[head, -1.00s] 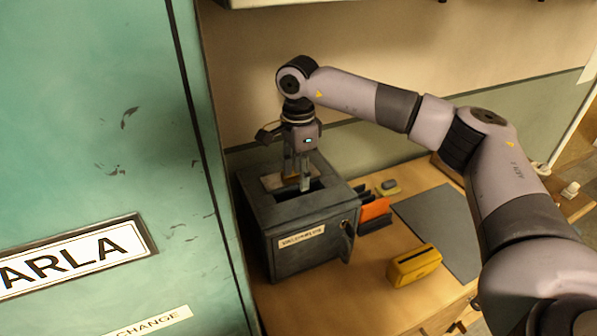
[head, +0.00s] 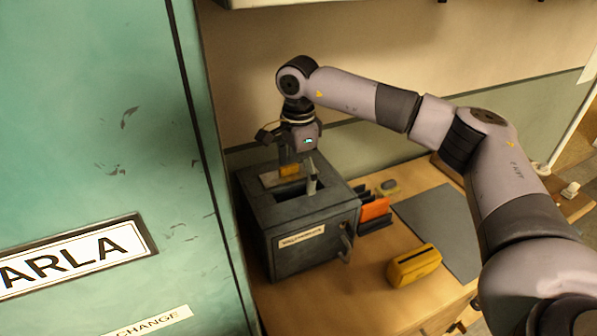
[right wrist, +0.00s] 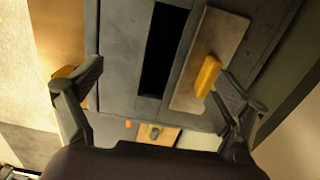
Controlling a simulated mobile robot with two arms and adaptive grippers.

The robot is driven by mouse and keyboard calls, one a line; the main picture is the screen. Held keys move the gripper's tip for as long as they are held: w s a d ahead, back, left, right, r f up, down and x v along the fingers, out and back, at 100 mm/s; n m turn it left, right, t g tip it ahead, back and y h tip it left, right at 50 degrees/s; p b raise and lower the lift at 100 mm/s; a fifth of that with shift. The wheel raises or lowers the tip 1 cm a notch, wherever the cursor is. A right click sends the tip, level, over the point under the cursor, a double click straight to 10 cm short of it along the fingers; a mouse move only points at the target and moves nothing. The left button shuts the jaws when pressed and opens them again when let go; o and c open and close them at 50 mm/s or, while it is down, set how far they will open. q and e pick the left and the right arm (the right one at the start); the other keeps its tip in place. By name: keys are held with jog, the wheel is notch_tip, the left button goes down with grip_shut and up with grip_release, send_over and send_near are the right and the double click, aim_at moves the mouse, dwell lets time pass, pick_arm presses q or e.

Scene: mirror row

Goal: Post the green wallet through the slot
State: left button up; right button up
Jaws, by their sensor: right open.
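I cannot make out a green wallet in either view. The slot is a dark opening (head: 296,193) in the top of a grey metal box (head: 290,258) with a label on its front. It also shows in the right wrist view (right wrist: 163,50). A flat tan plate (right wrist: 205,60) with a yellow block (right wrist: 208,76) on it lies beside the slot, leaving the opening uncovered. My right gripper (head: 298,172) is open over the box top, its fingers spread to either side of the block and slot. My left gripper is not in view.
Orange and dark wallet-like items (head: 374,210) stand right of the box. A yellow case (head: 414,265) and a grey mat (head: 440,228) lie on the wooden table (head: 350,300). A teal cabinet (head: 90,130) closes off the left side.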

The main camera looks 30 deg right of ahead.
jog(key=shift+o, duration=0.2)
notch_tip(320, 180, up, 8)
jog(key=shift+f, duration=0.25)
dwell(0.3)
jog(key=shift+s+f, duration=0.1)
dwell(0.6)
